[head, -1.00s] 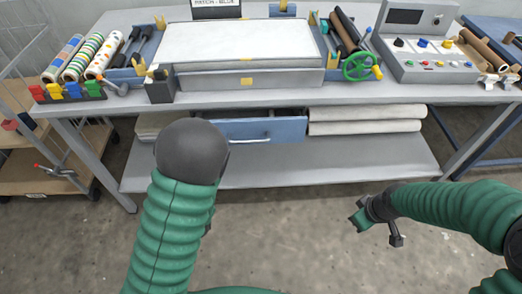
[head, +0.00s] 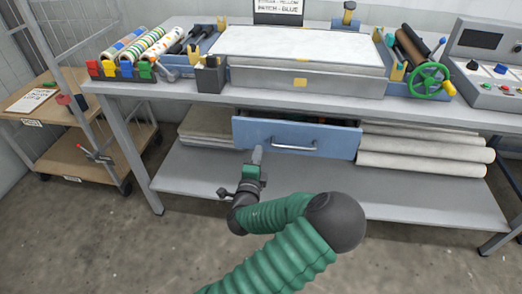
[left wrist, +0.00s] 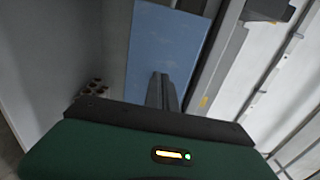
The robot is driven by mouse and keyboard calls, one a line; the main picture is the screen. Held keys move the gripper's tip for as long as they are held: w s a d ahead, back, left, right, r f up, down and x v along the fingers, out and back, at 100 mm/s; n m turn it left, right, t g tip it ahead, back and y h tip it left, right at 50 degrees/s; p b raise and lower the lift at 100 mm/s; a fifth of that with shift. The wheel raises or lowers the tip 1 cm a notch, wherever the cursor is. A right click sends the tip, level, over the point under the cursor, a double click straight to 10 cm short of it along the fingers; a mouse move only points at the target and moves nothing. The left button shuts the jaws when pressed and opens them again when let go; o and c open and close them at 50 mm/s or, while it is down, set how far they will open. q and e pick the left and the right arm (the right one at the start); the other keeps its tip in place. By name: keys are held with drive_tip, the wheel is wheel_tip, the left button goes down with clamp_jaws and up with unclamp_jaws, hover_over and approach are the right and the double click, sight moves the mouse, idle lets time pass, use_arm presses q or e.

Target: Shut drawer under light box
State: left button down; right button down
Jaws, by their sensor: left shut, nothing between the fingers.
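The blue drawer (head: 340,140) hangs under the table, below the light box (head: 300,52). It stands partly open: a dark gap with contents shows above its front, which carries a pale bar handle (head: 294,147). My left gripper (head: 258,154) is shut and empty, pointing at the drawer front, left of the handle. In the left wrist view its closed fingers (left wrist: 162,92) appear before the blue drawer front (left wrist: 165,40); I cannot tell whether they touch it. My right gripper is out of view.
Rolled material (head: 425,155) lies on the lower shelf (head: 215,185) right of the drawer, and flat stacked sheets (head: 208,125) lie left of it. A wooden cart (head: 75,150) stands at left. The floor in front is clear.

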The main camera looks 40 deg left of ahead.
sight(261, 135)
use_arm(q)
drive_tip(key=b+x, duration=0.1)
drive_tip(key=x, duration=0.4)
drive_tip(key=shift+a+f, duration=0.1)
drive_tip(key=shift+a, duration=0.2)
drive_tip(key=shift+d, duration=0.1)
drive_tip(key=shift+w, duration=0.25)
drive_tip(key=x, duration=0.4)
drive_tip(key=shift+r, duration=0.4)
